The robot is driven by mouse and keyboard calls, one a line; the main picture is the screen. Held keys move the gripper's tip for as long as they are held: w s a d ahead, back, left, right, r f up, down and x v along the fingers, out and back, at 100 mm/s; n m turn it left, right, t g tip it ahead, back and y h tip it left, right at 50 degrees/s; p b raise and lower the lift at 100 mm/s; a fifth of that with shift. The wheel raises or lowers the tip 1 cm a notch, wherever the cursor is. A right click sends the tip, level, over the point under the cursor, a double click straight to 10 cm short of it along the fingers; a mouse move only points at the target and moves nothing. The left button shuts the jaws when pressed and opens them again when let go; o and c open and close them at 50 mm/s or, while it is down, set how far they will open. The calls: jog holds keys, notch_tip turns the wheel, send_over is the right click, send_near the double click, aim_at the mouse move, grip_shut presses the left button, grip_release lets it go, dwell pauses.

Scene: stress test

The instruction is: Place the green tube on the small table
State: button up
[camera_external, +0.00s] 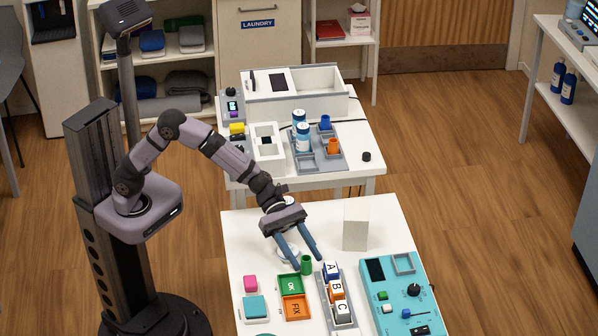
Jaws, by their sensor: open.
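The green tube (306,265) is a short hollow cylinder. It stands upright on the white near table (240,232), just behind the green OK tile. My gripper (309,266) is open, with its two blue fingers reaching down close around the tube; whether they touch it, I cannot tell. I cannot tell which table the task calls small.
A lettered block rack (343,316), a teal control panel (402,292) and an upright white card (355,228) stand right of the tube. Green OK (291,284) and orange FIX (295,308) tiles lie in front. The near table's back left is clear.

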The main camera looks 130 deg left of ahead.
jog(key=shift+x, duration=0.8)
grip_shut()
jog(key=shift+r, duration=0.1)
